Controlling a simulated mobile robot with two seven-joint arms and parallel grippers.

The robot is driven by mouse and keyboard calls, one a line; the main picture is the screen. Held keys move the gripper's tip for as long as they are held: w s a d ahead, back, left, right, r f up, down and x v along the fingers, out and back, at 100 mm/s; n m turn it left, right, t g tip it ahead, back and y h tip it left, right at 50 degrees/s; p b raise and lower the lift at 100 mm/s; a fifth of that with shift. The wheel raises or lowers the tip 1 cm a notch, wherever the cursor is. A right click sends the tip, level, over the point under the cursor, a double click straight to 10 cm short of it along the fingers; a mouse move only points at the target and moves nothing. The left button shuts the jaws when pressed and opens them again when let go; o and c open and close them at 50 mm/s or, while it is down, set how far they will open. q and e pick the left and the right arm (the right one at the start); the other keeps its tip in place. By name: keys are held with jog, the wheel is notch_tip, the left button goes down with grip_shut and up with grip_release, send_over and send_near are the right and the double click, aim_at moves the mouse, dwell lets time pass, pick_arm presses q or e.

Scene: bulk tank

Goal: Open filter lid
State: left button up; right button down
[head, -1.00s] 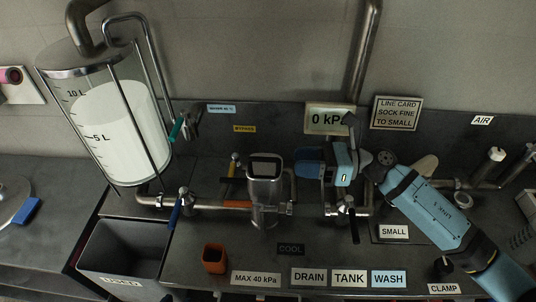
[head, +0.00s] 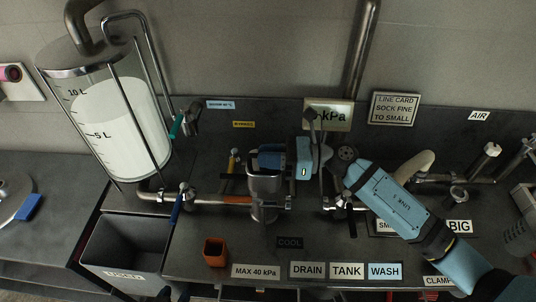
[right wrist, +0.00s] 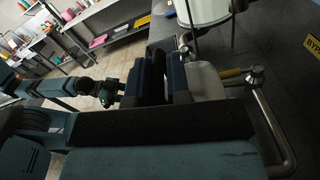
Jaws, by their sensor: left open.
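The gripper's dark blue fingers lie level at the filter's top; contact is unclear.
A clear tank (head: 120,125) with white liquid stands at the left. A blue-handled valve (head: 178,207) is left of the filter. An orange cup (head: 215,251) and a grey bin (head: 122,255) stand in front.

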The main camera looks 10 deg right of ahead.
jog(key=shift+w+r+m+p, duration=0.5)
jog(key=shift+m, duration=0.2)
jog(key=shift+w+d+r+m+p, duration=0.15)
jog(key=shift+w+r+m+p, duration=0.15)
jog(key=shift+w+m, duration=0.25)
jog(key=shift+w+d+r+m+p, duration=0.15)
jog(key=shift+w+r+m+p, duration=0.1)
jog(key=shift+w+m, duration=0.25)
jog(key=shift+w+d+r+m+p, duration=0.1)
jog(key=shift+w+d+m+p, duration=0.15)
jog(key=shift+w+m, duration=0.75)
jog(key=shift+w+d+r+m+p, duration=0.1)
jog(key=shift+w+d+m+p, duration=0.1)
jog(key=shift+w+m, duration=0.75)
jog(key=shift+w, duration=0.1)
